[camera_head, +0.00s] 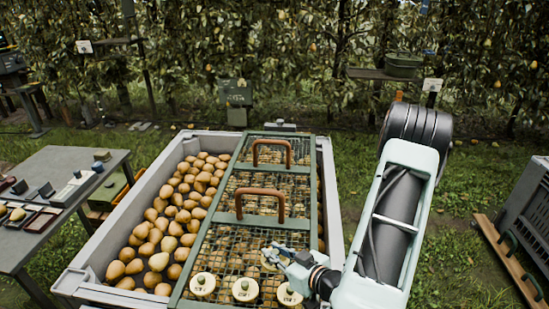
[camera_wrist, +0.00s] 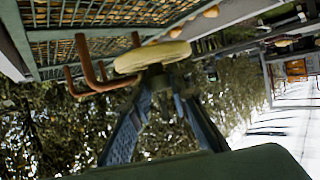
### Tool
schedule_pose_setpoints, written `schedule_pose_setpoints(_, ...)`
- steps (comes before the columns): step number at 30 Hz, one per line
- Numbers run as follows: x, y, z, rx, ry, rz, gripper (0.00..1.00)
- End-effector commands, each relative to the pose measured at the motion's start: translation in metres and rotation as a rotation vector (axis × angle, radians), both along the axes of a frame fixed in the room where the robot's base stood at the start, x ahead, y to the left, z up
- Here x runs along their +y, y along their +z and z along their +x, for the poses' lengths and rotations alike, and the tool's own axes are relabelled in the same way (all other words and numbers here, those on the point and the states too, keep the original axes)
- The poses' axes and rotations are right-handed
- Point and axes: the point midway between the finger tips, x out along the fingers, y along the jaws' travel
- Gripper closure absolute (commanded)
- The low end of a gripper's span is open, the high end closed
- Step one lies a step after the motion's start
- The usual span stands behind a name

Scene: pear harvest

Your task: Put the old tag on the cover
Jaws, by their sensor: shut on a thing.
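My gripper (camera_head: 279,257) is above the near half of the green-framed mesh cover (camera_head: 262,221). It is shut on a round cream tag (camera_head: 269,259); in the wrist view the tag (camera_wrist: 152,56) sits at my fingertips (camera_wrist: 158,74). Its face and any marking cannot be read, and I cannot tell whether it touches the mesh. Three similar round cream tags with dark knobs, a left one (camera_head: 203,284), a middle one (camera_head: 245,290) and a right one (camera_head: 289,294), lie in a row along the cover's near edge. The right one is close to my wrist.
The cover has two brown handles (camera_head: 262,191) standing up and lies over the right part of a grey bin (camera_head: 97,252) of pears. A grey table (camera_head: 50,165) with small items stands left. A grey crate (camera_head: 530,220) is at the right edge. Grass lies between.

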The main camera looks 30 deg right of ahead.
Motion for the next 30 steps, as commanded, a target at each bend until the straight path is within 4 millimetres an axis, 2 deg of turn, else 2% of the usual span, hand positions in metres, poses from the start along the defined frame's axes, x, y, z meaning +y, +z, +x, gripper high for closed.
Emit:
schedule_pose_setpoints(25, -0.015, -0.016, 0.017, -0.003, -0.002, -0.007, 1.00)
schedule_pose_setpoints(30, -0.024, -0.023, 0.029, -0.005, 0.000, -0.006, 1.00)
